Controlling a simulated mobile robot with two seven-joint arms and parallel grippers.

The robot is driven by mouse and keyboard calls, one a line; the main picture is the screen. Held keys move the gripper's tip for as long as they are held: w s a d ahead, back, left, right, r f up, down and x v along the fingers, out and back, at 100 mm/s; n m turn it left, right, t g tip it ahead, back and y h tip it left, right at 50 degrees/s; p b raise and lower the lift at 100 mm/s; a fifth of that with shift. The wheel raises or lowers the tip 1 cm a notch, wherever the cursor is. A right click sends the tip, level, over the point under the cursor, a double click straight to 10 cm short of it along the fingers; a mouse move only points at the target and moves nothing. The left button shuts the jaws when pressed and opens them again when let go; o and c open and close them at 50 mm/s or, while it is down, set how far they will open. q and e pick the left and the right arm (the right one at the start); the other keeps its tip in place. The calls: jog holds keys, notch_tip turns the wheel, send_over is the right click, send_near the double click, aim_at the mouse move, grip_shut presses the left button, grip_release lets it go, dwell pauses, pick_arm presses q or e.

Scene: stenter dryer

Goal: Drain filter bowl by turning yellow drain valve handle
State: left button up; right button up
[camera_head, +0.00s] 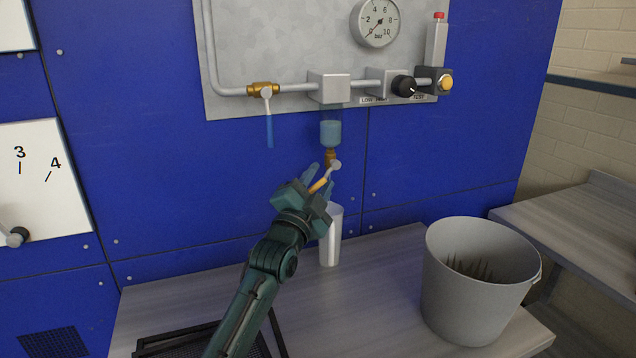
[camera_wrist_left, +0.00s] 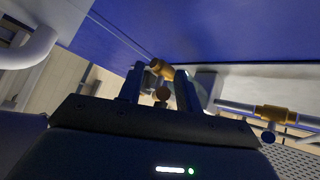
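The filter bowl (camera_head: 331,133), clear with bluish liquid, hangs under the grey filter block. Below it is a brass drain valve (camera_head: 331,157) whose yellow handle (camera_head: 320,185) slants down to the left from its pivot. My left gripper (camera_head: 316,184) is at the handle, with one finger on each side of it. In the left wrist view, the handle's round end (camera_wrist_left: 161,93) shows between the two fingers of my left gripper (camera_wrist_left: 160,90), with gaps beside it, so the gripper looks open around it. The valve's brass body (camera_wrist_left: 161,69) is beyond. My right gripper is not in view.
A metal cup (camera_head: 331,240) stands on the table under the valve, partly behind my left gripper. A grey bucket (camera_head: 465,300) stands at the right. A blue-handled valve (camera_head: 268,130), a gauge (camera_head: 377,22) and a black knob (camera_head: 403,86) are on the panel above.

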aim_at(313, 189)
pick_arm(q)
jog(key=shift+s, duration=0.1)
